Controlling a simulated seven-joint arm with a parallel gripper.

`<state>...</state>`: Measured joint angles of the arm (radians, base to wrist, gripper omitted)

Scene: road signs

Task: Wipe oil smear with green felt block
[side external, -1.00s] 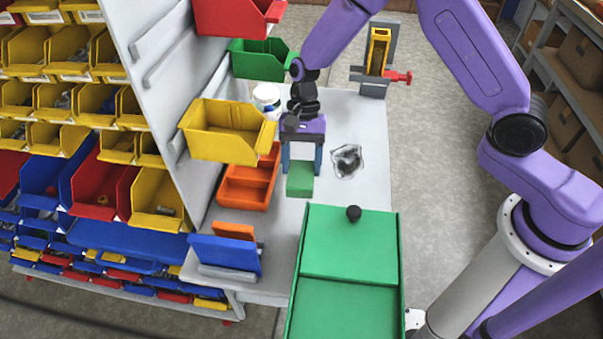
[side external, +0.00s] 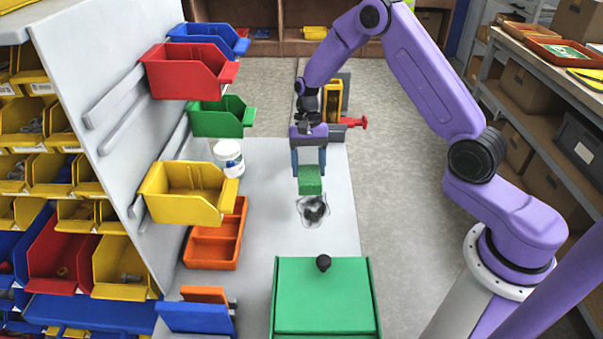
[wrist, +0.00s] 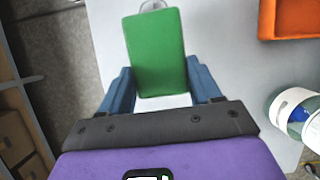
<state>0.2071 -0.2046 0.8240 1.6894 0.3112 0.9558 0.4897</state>
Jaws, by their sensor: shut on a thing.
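My gripper (side external: 309,167) points down over the grey bench top and is shut on the green felt block (side external: 310,183). The block hangs between the blue fingers and fills much of the wrist view (wrist: 155,55). The oil smear (side external: 314,210) is a dark patch inside a pale, clear-edged outline on the bench. In the side view it shows just below the block, on the near side. In the wrist view only a bit of its outline (wrist: 154,5) shows past the block's far end. I cannot tell whether the block touches the bench.
A green lidded box (side external: 322,300) with a black knob stands nearest the camera. An orange tray (side external: 215,240) and a white jar (side external: 229,160) stand to the left. A yellow bin (side external: 187,192) overhangs that side. A red-handled fixture (side external: 352,123) stands behind.

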